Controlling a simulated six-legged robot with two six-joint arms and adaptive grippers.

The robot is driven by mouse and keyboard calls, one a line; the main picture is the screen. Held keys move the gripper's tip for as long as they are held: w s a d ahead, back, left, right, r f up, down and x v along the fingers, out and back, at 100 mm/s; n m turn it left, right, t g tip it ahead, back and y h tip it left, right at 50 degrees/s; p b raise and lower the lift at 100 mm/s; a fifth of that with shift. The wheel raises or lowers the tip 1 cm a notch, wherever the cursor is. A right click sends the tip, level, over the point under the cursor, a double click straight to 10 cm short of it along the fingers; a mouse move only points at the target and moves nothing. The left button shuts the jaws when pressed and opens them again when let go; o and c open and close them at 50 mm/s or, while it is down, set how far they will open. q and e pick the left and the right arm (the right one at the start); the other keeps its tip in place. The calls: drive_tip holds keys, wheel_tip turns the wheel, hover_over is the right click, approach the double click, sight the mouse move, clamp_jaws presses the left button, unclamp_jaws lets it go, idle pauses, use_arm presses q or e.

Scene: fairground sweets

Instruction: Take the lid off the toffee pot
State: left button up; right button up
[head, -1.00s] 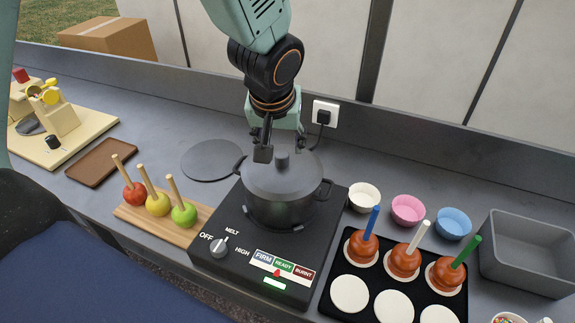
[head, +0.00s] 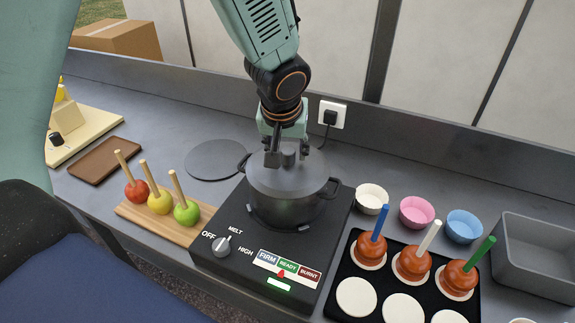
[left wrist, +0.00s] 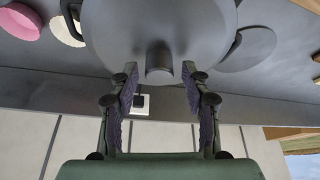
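The dark grey toffee pot (head: 283,210) stands on the black hotplate. Its lid (head: 265,180) is on it, with a short round knob (head: 289,158) on top. My left gripper (head: 286,152) is over the lid, at the knob, coming down from above. In the left wrist view, the knob (left wrist: 159,60) lies between the two open fingertips, with a gap visible on each side. The lid (left wrist: 115,30) fills the top of that view. Inside the pot is hidden. My right gripper is not in view.
A dark round mat (head: 215,160) lies bare left of the pot. Apples on sticks stand on a wooden board (head: 190,230) front left. Paper cups (head: 371,198) and toffee apples in a black tray (head: 340,285) are right. The hotplate (head: 230,265) has a dial and gauge. A wall socket (head: 331,114) is behind.

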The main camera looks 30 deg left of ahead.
use_arm(q)
drive_tip(key=shift+a, duration=0.1)
drive_tip(key=c, duration=0.3)
drive_tip(key=shift+w+d, duration=0.1)
drive_tip(key=shift+d, duration=0.1)
drive_tip(key=c, duration=0.5)
clamp_jaws()
drive_tip(key=shift+a, duration=0.15)
